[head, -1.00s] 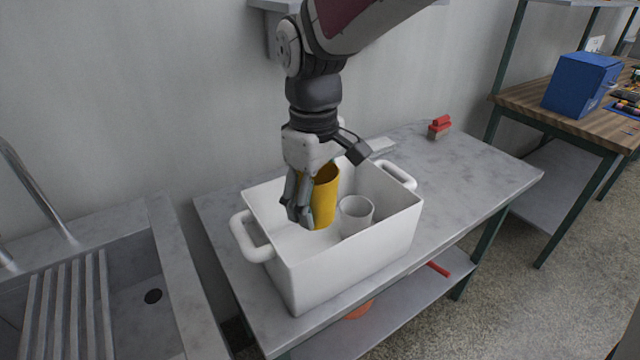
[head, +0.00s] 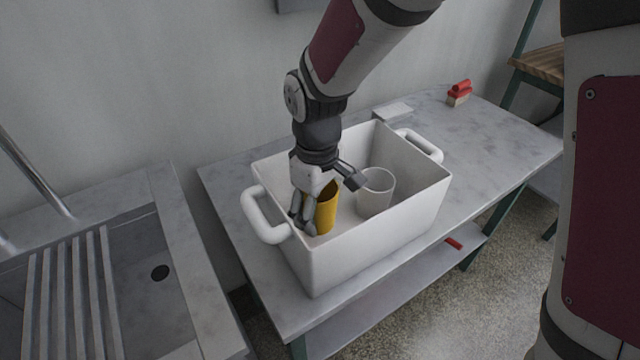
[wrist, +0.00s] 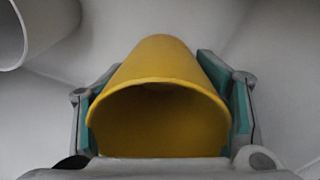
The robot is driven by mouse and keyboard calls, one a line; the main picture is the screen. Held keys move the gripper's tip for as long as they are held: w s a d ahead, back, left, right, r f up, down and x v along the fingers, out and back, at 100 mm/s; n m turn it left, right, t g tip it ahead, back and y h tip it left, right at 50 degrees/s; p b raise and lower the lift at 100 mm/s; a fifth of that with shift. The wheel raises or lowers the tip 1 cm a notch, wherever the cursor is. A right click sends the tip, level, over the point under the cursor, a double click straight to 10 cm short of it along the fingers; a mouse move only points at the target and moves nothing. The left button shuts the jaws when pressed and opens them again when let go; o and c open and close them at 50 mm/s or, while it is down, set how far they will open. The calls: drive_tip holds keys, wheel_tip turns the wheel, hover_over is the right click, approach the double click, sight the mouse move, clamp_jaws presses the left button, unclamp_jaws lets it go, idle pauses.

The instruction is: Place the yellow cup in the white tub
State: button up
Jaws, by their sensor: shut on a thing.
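The yellow cup (head: 327,209) is inside the white tub (head: 375,248), near its left end in the head view. My gripper (head: 312,212) reaches down into the tub and is shut on the cup. In the wrist view the yellow cup (wrist: 160,95) lies between my two teal-padded fingers, its open rim toward the camera. The cup looks about upright in the head view. Whether its base touches the tub floor cannot be told, as the tub's front wall and my fingers hide part of it.
A white cup (head: 376,190) stands in the tub to the right of the yellow cup; it also shows in the wrist view (wrist: 35,28). The tub stands on a grey table (head: 480,165). A red-handled brush (head: 459,93) is at the back right. A sink (head: 140,275) is at left.

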sight(318, 237)
wheel_tip(318, 237, down, 5)
drive_tip(key=shift+r+b, duration=0.1)
drive_tip(key=shift+b, duration=0.2)
drive_tip(key=o, duration=1.4)
drive_tip(key=shift+c, duration=0.2)
drive_tip(key=shift+r, duration=0.15)
